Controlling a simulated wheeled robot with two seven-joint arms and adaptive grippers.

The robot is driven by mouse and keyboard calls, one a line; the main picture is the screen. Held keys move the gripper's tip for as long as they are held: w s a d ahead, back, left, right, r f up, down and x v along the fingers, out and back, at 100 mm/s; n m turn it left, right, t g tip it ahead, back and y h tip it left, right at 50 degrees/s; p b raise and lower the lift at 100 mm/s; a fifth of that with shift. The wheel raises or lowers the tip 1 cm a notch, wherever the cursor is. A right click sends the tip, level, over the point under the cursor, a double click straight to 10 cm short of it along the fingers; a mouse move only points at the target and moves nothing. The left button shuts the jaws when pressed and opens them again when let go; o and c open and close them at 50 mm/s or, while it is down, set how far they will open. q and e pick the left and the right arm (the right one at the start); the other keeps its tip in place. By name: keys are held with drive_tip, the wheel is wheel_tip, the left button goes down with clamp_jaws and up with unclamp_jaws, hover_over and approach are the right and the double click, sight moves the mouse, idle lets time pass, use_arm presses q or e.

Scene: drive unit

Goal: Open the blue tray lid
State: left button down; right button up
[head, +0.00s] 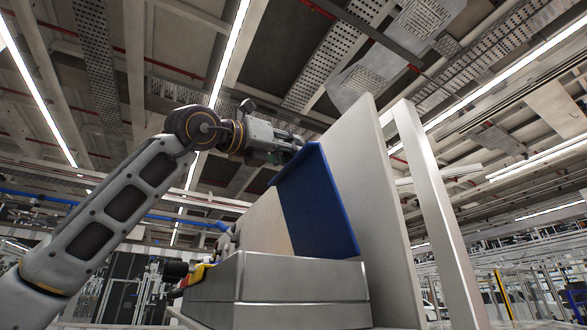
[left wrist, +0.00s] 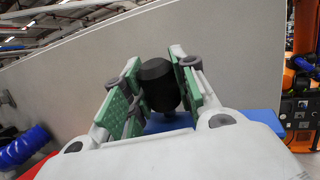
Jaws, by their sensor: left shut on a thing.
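The blue tray lid (head: 318,205) stands steeply raised above the grey metal box (head: 300,280), against a pale upright panel. My left gripper (head: 292,146) is at the lid's top edge, its arm coming in from the left. In the left wrist view my left gripper (left wrist: 158,72) has its green-padded fingers shut on a black cylindrical knob (left wrist: 158,88). Part of the blue lid (left wrist: 262,121) shows behind and below the fingers. How the knob joins the lid is hidden. My right gripper is not in view.
The pale panel (head: 370,200) rises close behind the lid, with a light upright post (head: 440,210) to its right. Yellow and red parts (head: 196,275) sit at the box's left. In the left wrist view a blue ribbed part (left wrist: 22,148) is at the lower left.

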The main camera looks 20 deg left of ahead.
use_arm(q)
drive_tip(key=shift+a, duration=0.1)
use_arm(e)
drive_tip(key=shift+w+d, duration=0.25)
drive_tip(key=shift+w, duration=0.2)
use_arm(q)
drive_tip(key=c, duration=1.4)
unclamp_jaws()
drive_tip(key=shift+o, duration=1.4)
drive_tip(key=shift+s, duration=0.1)
drive_tip(key=shift+s+a+f, duration=0.15)
drive_tip(key=shift+s+a, duration=0.05)
drive_tip(key=shift+s, duration=0.1)
drive_tip(key=v, duration=1.1)
drive_tip(key=shift+a, duration=0.1)
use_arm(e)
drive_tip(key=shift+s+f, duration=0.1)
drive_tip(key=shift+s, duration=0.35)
use_arm(q)
drive_tip(key=shift+s, duration=0.1)
